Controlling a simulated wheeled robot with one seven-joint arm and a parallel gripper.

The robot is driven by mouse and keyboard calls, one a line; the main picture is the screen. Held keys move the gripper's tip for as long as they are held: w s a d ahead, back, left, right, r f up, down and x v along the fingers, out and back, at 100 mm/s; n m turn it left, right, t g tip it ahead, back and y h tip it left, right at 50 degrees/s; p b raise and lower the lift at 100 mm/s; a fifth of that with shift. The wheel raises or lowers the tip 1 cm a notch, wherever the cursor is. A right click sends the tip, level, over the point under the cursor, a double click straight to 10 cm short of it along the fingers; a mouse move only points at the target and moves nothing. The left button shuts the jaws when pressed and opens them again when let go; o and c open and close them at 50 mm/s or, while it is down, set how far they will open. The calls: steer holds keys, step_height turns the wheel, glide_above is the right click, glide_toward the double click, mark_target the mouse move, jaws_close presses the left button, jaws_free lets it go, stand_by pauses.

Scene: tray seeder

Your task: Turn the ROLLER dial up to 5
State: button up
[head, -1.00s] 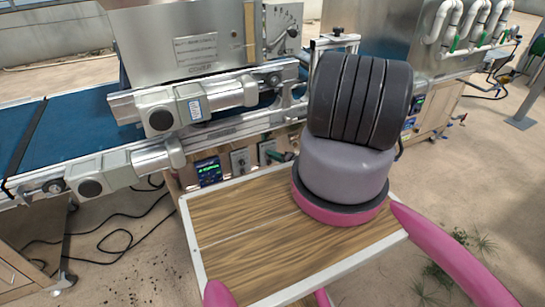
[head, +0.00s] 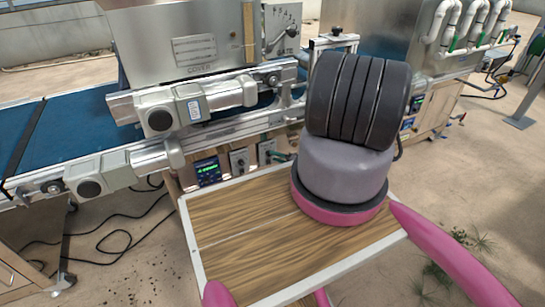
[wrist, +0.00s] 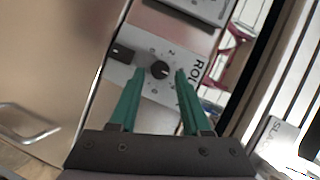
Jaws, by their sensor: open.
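The ROLLER dial (wrist: 160,70) is a small round black knob on a pale panel, ringed by printed numbers. The label beside it is partly hidden by a finger and shows only its first letters. I cannot read where the dial points. My gripper (wrist: 159,74) is open, with one green finger on each side of the knob. I cannot tell whether either finger touches it. In the head view my arm hides most of the gripper, and only a bit of green shows beside the small control panels (head: 239,161) under the conveyor.
A black switch (wrist: 122,53) sits left of the dial in the wrist view. In the head view a lit green display (head: 207,171) is left of the control panels. The blue conveyor belt (head: 70,135) and steel hopper (head: 185,38) with a GATE scale stand above.

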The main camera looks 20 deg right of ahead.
steer(key=v, duration=0.8)
